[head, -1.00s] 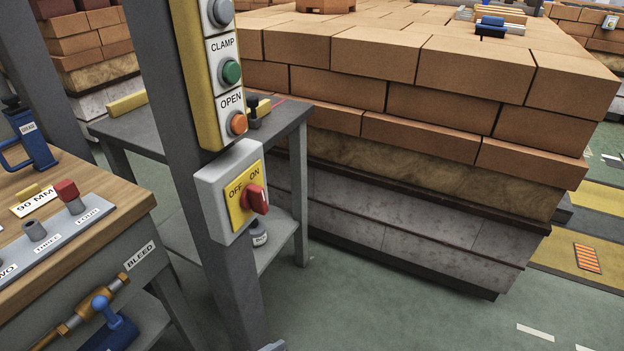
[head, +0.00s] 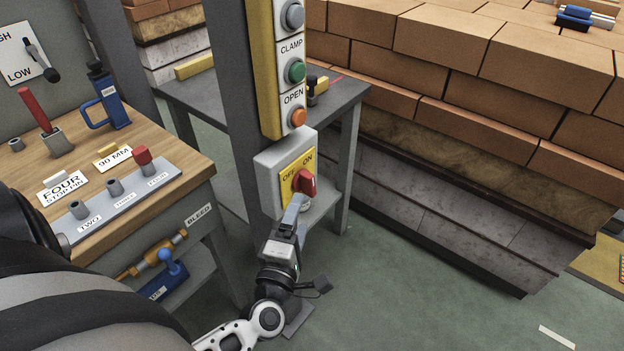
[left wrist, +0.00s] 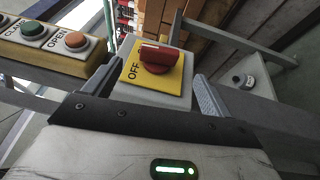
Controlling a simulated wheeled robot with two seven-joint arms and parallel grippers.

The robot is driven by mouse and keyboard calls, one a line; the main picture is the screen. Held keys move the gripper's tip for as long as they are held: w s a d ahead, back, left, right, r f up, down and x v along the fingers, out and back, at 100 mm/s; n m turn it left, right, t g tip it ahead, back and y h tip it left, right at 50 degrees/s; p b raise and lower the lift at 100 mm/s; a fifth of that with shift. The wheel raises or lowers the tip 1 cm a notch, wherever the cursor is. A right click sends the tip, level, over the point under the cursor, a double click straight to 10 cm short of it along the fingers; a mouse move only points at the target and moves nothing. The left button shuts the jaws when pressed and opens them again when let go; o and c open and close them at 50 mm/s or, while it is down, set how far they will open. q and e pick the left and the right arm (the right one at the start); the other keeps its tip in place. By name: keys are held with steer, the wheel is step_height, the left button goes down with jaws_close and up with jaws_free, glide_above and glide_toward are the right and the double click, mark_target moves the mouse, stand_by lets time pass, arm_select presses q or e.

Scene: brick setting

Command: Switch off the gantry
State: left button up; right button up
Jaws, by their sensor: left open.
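The gantry switch is a grey box (head: 266,180) with a yellow plate marked OFF and ON, mounted on a grey post below the button panel. Its red knob (head: 305,183) sits below the ON label, and its handle seems turned toward ON. In the left wrist view the red knob (left wrist: 158,56) stands on the yellow plate (left wrist: 172,80) with OFF at its left; ON is hidden. My left gripper (head: 297,207) is just below and in front of the knob. In the left wrist view its open fingers (left wrist: 158,82) lie either side of the box, with nothing between them held.
The yellow button panel (head: 266,70) with CLAMP and OPEN buttons is directly above the switch. A wooden-topped bench (head: 140,170) with pins and levers is at left. A grey table (head: 345,97) and a brick stack (head: 450,65) stand behind. Green floor (head: 440,300) is clear at right.

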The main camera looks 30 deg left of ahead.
mark_target(310, 190)
arm_select(q)
steer(key=p+x, duration=0.1)
steer(key=x, duration=0.9)
steer(key=c, duration=1)
